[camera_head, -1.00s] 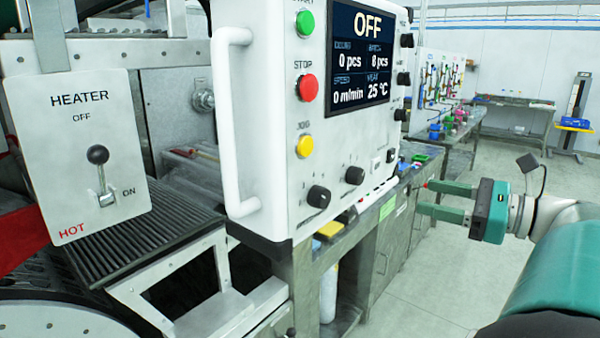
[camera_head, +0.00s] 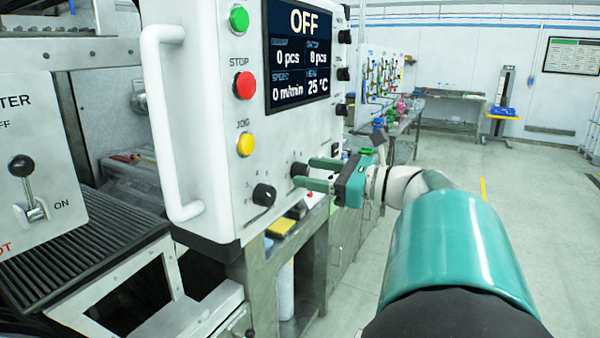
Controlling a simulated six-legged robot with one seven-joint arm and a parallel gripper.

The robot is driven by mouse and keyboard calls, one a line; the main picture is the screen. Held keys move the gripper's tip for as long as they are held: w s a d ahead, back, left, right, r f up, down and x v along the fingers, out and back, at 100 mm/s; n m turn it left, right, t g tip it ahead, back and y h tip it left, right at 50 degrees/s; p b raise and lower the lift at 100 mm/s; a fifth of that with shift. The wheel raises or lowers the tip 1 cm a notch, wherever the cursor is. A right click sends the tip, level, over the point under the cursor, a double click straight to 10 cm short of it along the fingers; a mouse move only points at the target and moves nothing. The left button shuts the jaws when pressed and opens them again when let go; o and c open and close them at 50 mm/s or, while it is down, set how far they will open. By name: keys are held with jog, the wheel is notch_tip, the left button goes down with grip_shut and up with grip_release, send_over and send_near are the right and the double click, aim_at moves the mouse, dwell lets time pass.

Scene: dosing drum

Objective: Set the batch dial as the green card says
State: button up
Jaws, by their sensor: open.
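The white control panel (camera_head: 210,120) fills the left middle of the view. Two black knobs sit on its lower front: a left knob (camera_head: 264,195) and a right knob (camera_head: 299,170). Their labels are too small to read, so I cannot tell which is the batch dial. The display (camera_head: 297,52) reads OFF, with 8 pcs in the batch field. My gripper (camera_head: 307,173) is open, its two green fingers pointing left at the right knob. The fingertips are close to or around that knob; contact cannot be told. I cannot make out the green card now.
Green, red and yellow buttons line the panel, beside a white vertical handle (camera_head: 168,125). A heater lever plate (camera_head: 30,170) stands at the left. More black knobs (camera_head: 343,74) run along the panel's right side. The floor (camera_head: 540,220) at the right is clear.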

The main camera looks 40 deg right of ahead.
jog(key=shift+w+a, duration=0.15)
jog(key=shift+w, duration=0.1)
jog(key=c, duration=1)
